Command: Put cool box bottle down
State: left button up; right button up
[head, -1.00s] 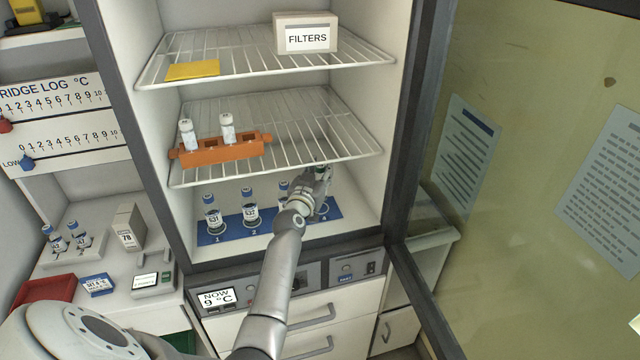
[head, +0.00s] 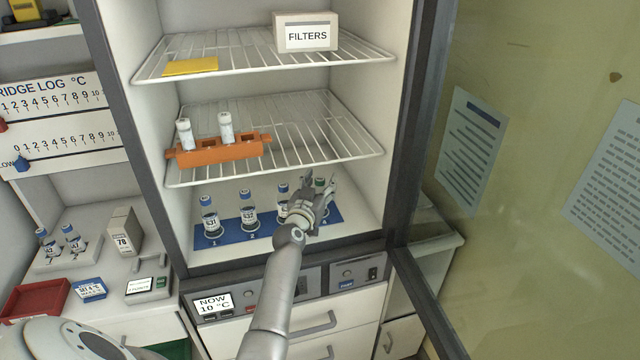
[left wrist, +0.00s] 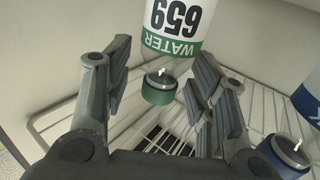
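The white water bottle with a green cap (head: 320,183) stands at the right end of the blue numbered mat (head: 231,236) on the fridge floor. In the left wrist view the bottle (left wrist: 176,22) appears upside down, labelled 659 WATER. My left gripper (head: 316,196) is at this bottle, in front of it. Its two fingers are spread apart, with visible gaps to either side of the green cap in the left wrist view. The gripper partly hides the bottle and that end of the mat in the head view. My right gripper is not in view.
Blue-capped bottles (head: 248,212) stand on the mat to the left, one close to my gripper. A wire shelf (head: 320,140) with an orange rack (head: 215,152) is above. The open glass door (head: 500,230) stands at the right. The front display (head: 213,303) reads 10 °C.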

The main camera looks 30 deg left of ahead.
pick_arm(q)
jog(key=shift+s+r, duration=0.1)
jog(key=shift+r, duration=0.05)
jog(key=b+v, duration=0.1)
jog(key=v, duration=1.1)
jog(key=s+d+f+m+g+h, duration=0.25)
jog(key=d+f+h, duration=0.25)
jog(key=d+f, duration=0.95)
jog(key=s+d+f+m+g, duration=0.1)
jog(key=s+d+f+g, duration=0.3)
jog(key=f, duration=0.7)
jog(key=s+a+f+m+g, duration=0.1)
jog(key=s+f, duration=0.5)
jog(key=f, duration=0.5)
jog(key=s+f+g, duration=0.5)
jog(key=s+f, duration=1.1)
jog(key=s, duration=0.2)
jog(key=s+f+g, duration=0.2)
jog(key=s+f, duration=0.1)
jog(key=s, duration=0.6)
jog(key=s+a+f+m+g, duration=0.1)
jog(key=s+f+g, duration=0.1)
jog(key=s, duration=0.8)
jog(key=shift+a+f, duration=0.2)
jog(key=shift+f, duration=0.25)
